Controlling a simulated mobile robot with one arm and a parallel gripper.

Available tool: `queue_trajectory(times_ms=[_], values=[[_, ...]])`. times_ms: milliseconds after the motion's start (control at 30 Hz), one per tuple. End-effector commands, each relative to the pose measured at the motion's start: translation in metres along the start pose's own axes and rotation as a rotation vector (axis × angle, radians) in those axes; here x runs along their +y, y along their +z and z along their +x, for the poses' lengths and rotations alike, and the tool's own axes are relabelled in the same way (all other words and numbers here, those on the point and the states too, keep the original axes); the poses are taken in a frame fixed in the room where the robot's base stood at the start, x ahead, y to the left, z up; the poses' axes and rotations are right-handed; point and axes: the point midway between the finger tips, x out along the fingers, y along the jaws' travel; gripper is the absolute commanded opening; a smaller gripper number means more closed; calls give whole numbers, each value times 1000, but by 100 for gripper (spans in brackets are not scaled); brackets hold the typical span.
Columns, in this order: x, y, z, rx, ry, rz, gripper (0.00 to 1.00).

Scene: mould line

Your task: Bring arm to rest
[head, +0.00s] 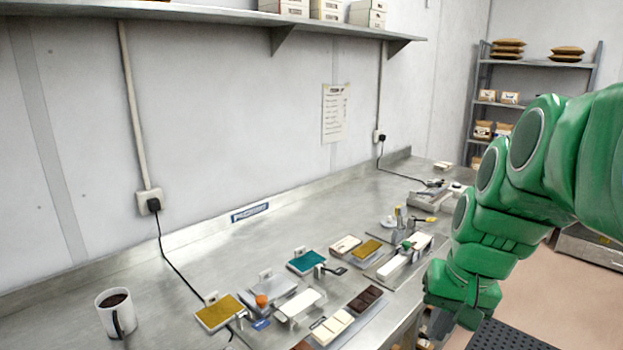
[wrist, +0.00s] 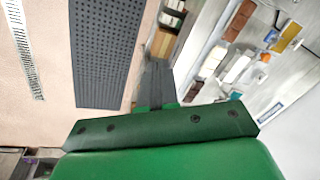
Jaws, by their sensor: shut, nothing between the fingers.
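My green arm fills the right side of the head view, folded and reaching down past the bench's front edge. My gripper (wrist: 156,82) shows in the wrist view as dark fingers close together beyond a green body, with nothing held between them. In the head view the dark fingers are mostly hidden at the lower end of the arm, near the bench edge. The gripper is apart from the objects on the steel bench (head: 200,285).
On the bench are a coffee mug (head: 116,312), a gold-topped block (head: 219,312), a teal-topped block (head: 306,261) and dark chocolate bars (head: 365,298). A wall shelf (head: 200,12) runs above. A storage rack (head: 535,64) stands at the back right. Pinkish floor lies beside the bench.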

Motion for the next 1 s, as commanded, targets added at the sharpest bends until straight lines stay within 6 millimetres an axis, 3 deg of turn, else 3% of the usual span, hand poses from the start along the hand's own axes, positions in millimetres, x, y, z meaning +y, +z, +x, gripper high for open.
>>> queue_trajectory(times_ms=[67,167,300,500,667,1000], values=[[-22,30,4,-35,-55,-24,0],[-33,72,19,-96,-42,-74,0],[-22,123,44,-176,46,-146,0],[0,169,65,-246,147,-221,0],[8,182,70,-264,178,-244,0],[9,182,70,-266,181,-245,0]])
